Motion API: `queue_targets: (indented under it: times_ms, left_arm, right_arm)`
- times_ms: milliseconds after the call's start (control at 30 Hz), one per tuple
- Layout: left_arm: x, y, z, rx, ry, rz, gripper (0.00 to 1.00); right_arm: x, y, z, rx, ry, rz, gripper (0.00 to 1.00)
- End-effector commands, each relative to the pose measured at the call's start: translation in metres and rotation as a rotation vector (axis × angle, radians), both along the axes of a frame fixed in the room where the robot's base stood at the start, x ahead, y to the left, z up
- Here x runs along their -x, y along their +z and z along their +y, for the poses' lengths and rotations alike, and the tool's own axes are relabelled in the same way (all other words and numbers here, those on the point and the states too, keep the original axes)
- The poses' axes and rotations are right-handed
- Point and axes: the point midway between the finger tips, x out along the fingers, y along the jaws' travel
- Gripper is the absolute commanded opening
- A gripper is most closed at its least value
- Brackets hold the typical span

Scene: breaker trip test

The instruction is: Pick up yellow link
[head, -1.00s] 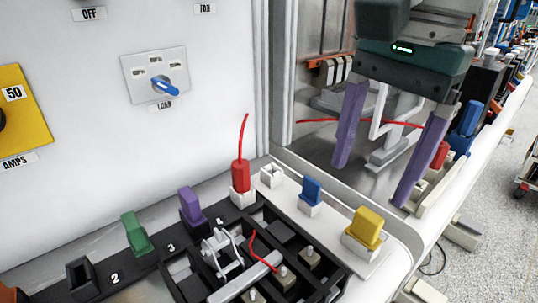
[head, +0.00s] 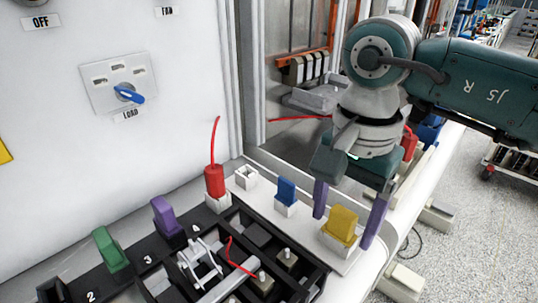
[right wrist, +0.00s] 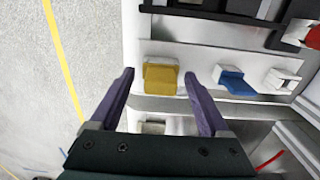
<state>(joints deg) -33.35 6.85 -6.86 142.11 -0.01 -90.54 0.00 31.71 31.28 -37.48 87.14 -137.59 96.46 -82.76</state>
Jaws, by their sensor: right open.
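The yellow link (head: 340,224) sits upright in a white socket on the white ledge, right of the blue link (head: 287,191). My right gripper (head: 345,228) is open, with one purple finger on each side of the yellow link in the head view. In the right wrist view the yellow link (right wrist: 160,78) lies between and just beyond the two purple fingertips (right wrist: 157,75), with gaps on both sides. The blue link (right wrist: 236,84) is just right of the right finger there. My left gripper is not in view.
An empty white socket (head: 246,178) is left of the blue link. The panel wall rises behind.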

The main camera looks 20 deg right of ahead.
Motion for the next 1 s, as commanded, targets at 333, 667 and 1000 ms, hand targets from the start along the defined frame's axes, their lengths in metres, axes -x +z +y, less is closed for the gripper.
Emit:
queue_targets:
  times_ms: [333,667,1000]
  left_arm:
    - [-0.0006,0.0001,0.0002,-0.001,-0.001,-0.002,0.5]
    - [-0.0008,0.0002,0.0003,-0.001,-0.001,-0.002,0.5]
    - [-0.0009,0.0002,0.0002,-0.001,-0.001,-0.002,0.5]
  right_arm:
    - [-0.0002,0.0006,0.0,0.0,0.0,-0.001,0.53]
    - [-0.0004,0.0008,-0.0001,0.0,-0.001,-0.001,0.16]
    - [-0.0004,0.001,0.0,0.0,-0.001,-0.001,0.0]
